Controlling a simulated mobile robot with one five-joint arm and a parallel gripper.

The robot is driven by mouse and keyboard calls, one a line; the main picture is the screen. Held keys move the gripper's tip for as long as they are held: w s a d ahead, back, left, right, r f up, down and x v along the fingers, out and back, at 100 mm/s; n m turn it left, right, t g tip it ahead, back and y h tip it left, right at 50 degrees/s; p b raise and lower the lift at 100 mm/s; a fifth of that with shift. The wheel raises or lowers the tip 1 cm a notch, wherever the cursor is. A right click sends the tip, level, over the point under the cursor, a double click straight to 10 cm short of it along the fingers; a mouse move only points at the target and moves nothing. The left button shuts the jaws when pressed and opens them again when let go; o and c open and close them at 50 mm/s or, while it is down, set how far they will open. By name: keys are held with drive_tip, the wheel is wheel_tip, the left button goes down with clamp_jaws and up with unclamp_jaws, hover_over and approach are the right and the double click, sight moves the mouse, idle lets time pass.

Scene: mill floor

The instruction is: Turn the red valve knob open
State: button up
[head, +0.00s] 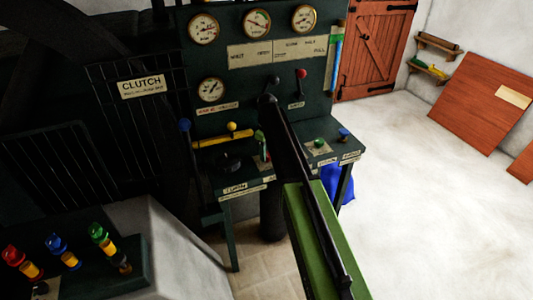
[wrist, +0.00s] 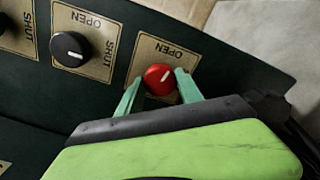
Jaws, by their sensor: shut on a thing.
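The red valve knob (wrist: 160,78) is round with a white pointer mark, on a tan plate (wrist: 174,53) lettered OPEN in the wrist view. Its mark slants toward the upper right of the picture, on the lettering's side. My gripper (wrist: 160,86) has its two teal fingers on either side of the knob and is shut on it. The lower part of the plate is hidden behind my gripper. In the head view my arm crosses the panel front, and I cannot make out the red knob clearly there.
A black knob (wrist: 70,48) on a plate marked OPEN and SHUT sits left of the red one, with another knob at the picture's edge. A dark gauge panel (head: 240,85) stands ahead. A console with coloured handles (head: 62,252) is lower left. Pale floor (head: 400,190) is clear at right.

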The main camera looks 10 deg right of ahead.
drive_tip(key=shift+n, duration=1.1)
drive_tip(key=o, duration=1.4)
wheel_tip(320, 180, up, 17)
drive_tip(key=p, duration=1.7)
drive_tip(key=shift+r, duration=0.15)
